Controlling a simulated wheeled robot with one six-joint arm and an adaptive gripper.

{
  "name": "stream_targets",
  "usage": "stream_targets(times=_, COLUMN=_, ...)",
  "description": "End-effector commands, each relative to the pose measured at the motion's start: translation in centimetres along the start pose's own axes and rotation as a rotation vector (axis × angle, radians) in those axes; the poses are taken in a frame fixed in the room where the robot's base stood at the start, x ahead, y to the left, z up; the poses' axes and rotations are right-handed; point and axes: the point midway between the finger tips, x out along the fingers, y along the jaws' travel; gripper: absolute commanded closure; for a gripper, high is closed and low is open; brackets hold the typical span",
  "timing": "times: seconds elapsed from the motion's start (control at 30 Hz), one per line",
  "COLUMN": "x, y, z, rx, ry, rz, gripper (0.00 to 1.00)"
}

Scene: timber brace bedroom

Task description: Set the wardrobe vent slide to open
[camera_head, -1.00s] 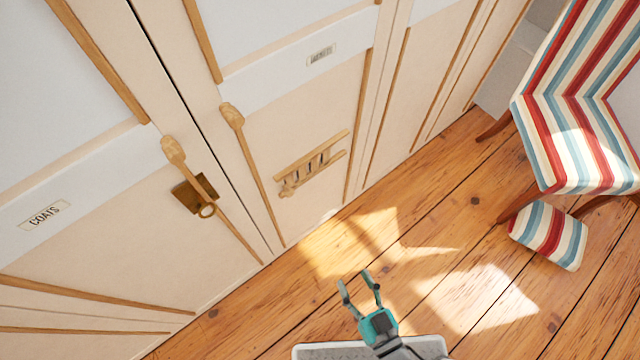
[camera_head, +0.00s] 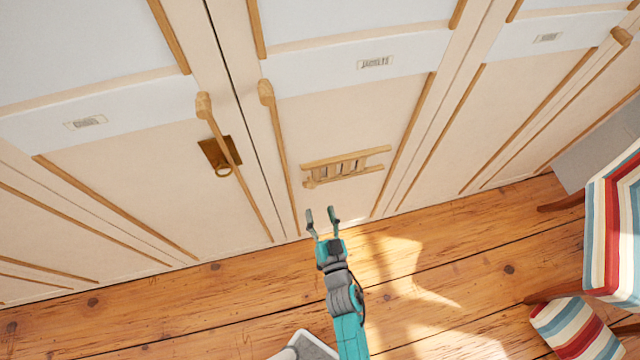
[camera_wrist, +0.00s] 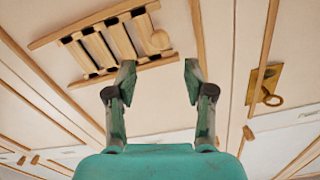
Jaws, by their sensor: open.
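The wooden vent slide (camera_head: 345,167) is set low in the cream wardrobe door (camera_head: 350,115) under the label reading JACKETS. It has two wooden rails with slats and dark slots between them. In the wrist view the vent (camera_wrist: 105,45) fills the upper left, with a round wooden knob (camera_wrist: 160,39) near one end. My gripper (camera_head: 323,215) is open and empty, just in front of and below the vent's left end. In the wrist view the fingertips (camera_wrist: 160,75) stand apart, close to the lower rail; I cannot tell whether they touch it. Dark gaps show beside the slats.
A brass plate with a ring (camera_head: 222,157) is on the neighbouring door, left of the vent. Long wooden door handles (camera_head: 265,93) run beside the door gap. A striped chair (camera_head: 615,220) and striped footstool (camera_head: 580,330) stand at the right. The plank floor (camera_head: 180,310) is clear at the left.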

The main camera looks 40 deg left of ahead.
Motion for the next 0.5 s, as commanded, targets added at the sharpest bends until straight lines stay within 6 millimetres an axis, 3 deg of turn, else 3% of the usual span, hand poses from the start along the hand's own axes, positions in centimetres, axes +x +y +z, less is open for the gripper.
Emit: stream_targets(times=0.5, x=8.2, y=0.0, z=-0.1, rx=0.0, ry=0.001, rz=0.0, gripper=0.47)
